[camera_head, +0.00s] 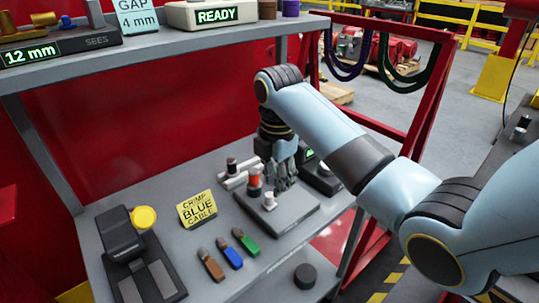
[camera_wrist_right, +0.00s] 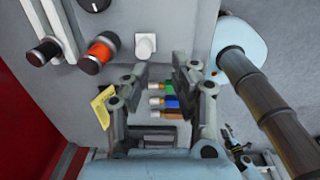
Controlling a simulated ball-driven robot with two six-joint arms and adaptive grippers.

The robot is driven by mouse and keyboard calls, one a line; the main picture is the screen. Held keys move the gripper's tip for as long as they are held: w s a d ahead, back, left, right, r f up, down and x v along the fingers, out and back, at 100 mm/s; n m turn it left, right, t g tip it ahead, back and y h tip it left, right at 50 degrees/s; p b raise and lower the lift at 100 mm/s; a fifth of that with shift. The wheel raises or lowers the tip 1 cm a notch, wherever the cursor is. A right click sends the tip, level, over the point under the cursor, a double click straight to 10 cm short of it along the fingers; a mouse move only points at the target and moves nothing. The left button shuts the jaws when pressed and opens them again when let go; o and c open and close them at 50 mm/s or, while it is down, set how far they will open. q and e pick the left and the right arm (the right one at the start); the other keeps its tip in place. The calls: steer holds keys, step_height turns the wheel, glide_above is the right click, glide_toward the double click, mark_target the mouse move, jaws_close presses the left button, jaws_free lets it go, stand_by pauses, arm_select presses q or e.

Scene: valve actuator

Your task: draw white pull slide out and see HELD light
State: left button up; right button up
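The white pull slide, a small pale knob (camera_head: 269,200), stands on a grey plate (camera_head: 290,218) on the bench. It also shows in the right wrist view (camera_wrist_right: 145,46), just beyond the fingertips. My right gripper (camera_head: 284,183) is above the plate, close behind and right of the knob in the head view. In the wrist view its fingers (camera_wrist_right: 160,70) are spread apart with nothing between them, and no contact with the knob is visible. A small green-lit display (camera_head: 309,153) is partly hidden behind the gripper, its text unreadable. No HELD text is visible. My left gripper is out of view.
An orange knob (camera_head: 254,181) stands beside the white one. Coloured cable pieces (camera_head: 231,255), a yellow card (camera_head: 197,208) and a black press (camera_head: 125,240) are further left. A shelf (camera_head: 150,55) overhangs behind, carrying a READY display (camera_head: 216,16).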

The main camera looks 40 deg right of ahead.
mark_target(269, 194)
steer(key=w+r+n, duration=0.2)
steer(key=r, duration=0.1)
steer(key=shift+w+r, duration=0.15)
steer(key=shift+w, duration=0.1)
steer(key=shift+w+n, duration=0.1)
steer(key=shift+n, duration=0.2)
step_height(269, 194, down, 10)
steer(key=shift+f, duration=0.25)
